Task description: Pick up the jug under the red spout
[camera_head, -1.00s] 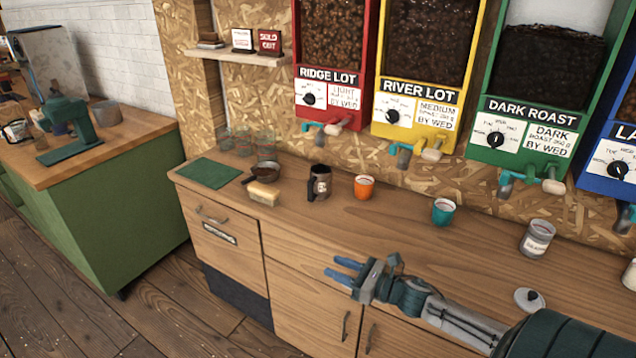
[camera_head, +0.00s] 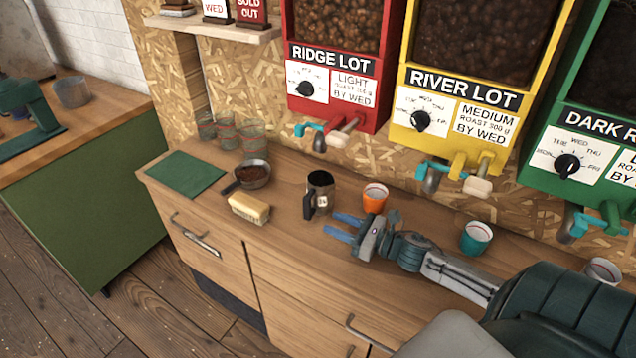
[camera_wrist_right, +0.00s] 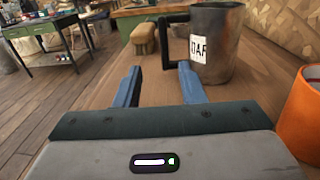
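The jug (camera_head: 321,192) is a dark metal pitcher with a black handle and a small white label. It stands upright on the wooden counter below the red dispenser's spout (camera_head: 319,141). My right gripper (camera_head: 345,226) is open and empty, its blue fingers pointing at the jug from the right and slightly in front. My left gripper is not in view.
An orange cup (camera_head: 374,199) stands close right of the jug and beside my right gripper. A brush-like block (camera_head: 249,208), a small pan of beans (camera_head: 253,175), a green mat (camera_head: 186,174) and glasses are to the left. A teal cup (camera_head: 475,238) is farther right.

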